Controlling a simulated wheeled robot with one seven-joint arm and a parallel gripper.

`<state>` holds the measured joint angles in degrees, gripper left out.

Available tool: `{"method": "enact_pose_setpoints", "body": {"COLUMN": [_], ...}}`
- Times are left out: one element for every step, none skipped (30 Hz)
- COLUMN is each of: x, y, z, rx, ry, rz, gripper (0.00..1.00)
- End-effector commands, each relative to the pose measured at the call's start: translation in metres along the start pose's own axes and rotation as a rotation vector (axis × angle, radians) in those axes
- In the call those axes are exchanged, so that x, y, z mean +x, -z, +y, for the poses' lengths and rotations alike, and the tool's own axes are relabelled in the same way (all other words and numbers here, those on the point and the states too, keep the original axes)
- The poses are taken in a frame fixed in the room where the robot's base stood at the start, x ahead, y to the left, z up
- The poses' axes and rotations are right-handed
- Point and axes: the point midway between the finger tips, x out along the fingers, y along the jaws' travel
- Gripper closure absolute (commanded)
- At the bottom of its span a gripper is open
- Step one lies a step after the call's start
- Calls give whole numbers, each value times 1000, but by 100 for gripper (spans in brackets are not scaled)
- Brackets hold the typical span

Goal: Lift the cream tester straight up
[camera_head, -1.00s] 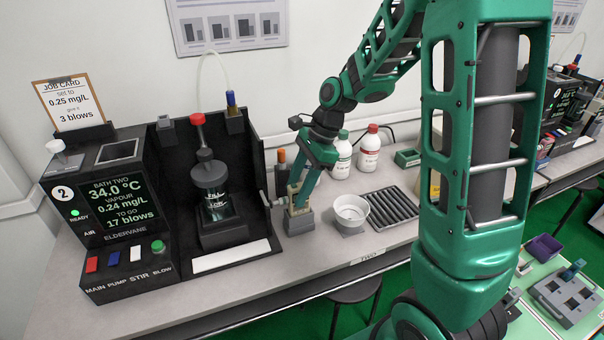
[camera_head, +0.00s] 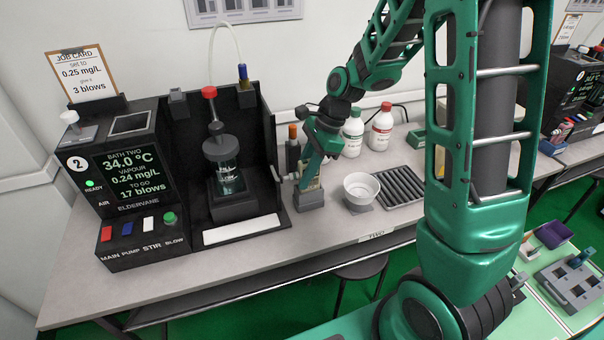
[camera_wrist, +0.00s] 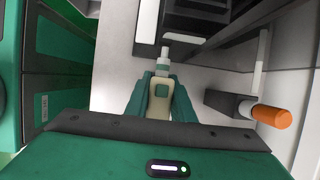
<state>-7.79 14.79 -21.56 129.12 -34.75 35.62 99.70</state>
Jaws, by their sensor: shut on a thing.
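The cream tester (camera_head: 314,184) stands upright at the grey holder block (camera_head: 310,202) on the bench, right of the black bath station. My gripper (camera_head: 309,180) reaches down to it from the upper right and is shut on its body. In the wrist view the tester (camera_wrist: 159,104), with a green square on its face and a pale nozzle, sits between the two green fingers of my gripper (camera_wrist: 162,80). I cannot tell whether its base is seated in the block or slightly clear of it.
The bath station (camera_head: 130,180) with a glass jar (camera_head: 230,178) stands close on the left. An orange-capped item (camera_wrist: 272,116) is beside my gripper. A white bowl (camera_head: 361,190), a ribbed black tray (camera_head: 398,186) and two white bottles (camera_head: 380,130) stand to the right.

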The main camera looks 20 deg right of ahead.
Motion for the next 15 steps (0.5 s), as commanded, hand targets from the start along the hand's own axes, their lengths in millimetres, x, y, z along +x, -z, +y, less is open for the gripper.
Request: {"method": "enact_pose_setpoints", "body": {"x": [0,0,0,-1,-1,-2,-3,-4,-5,-6,-7,-8,-9,-10,-12], "y": [0,0,0,0,0,-1,-1,-2,-2,-2,-3,-3,-4,-4,-5], "z": [0,0,0,0,0,0,0,0,0,0,0,0,-1,-1,-1], "rx": [0,0,-1,-1,-1,-1,-1,-1,-1,-1,-1,-1,-1,-1,-1], "ry": [0,1,1,1,1,1,1,1,1,1,1,1,1,2,2], "rz": [0,0,0,0,0,0,0,0,0,-1,0,-1,-1,-1,-1], "gripper": [100,100,100,100,100,100,100,100,100,100,100,100,100,100,100]}}
